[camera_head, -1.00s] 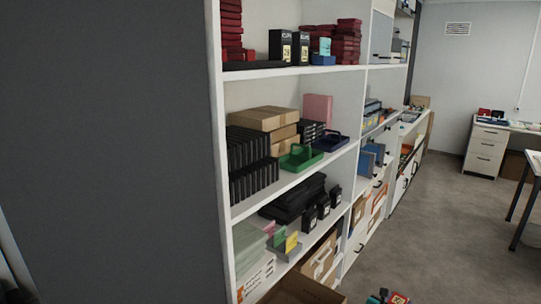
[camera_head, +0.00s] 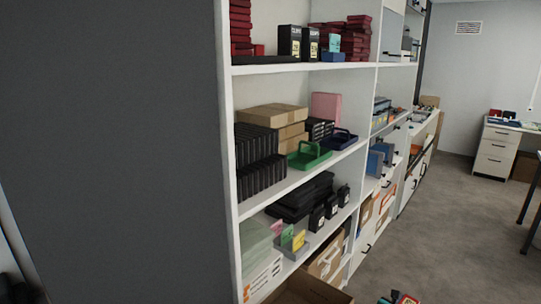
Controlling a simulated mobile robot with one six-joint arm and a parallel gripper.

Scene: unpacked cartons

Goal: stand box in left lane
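No lane is marked out that I can pick out in this view, so I cannot tell which box or lane the task names. Cardboard boxes (camera_head: 272,116) are stacked on the middle shelf of a white shelving unit (camera_head: 229,150). Two black boxes with pale labels (camera_head: 290,42) stand upright on the upper shelf. Several small black boxes (camera_head: 331,206) stand in a row on the lower shelf. An open brown carton (camera_head: 305,290) is at the bottom edge, its inside mostly hidden. My gripper is not in view.
A dark grey panel (camera_head: 110,150) fills the left side. Grey floor (camera_head: 430,220) is open at the right. A red and dark item (camera_head: 400,298) is cut off at the bottom. A white drawer desk (camera_head: 495,148) stands at the back right.

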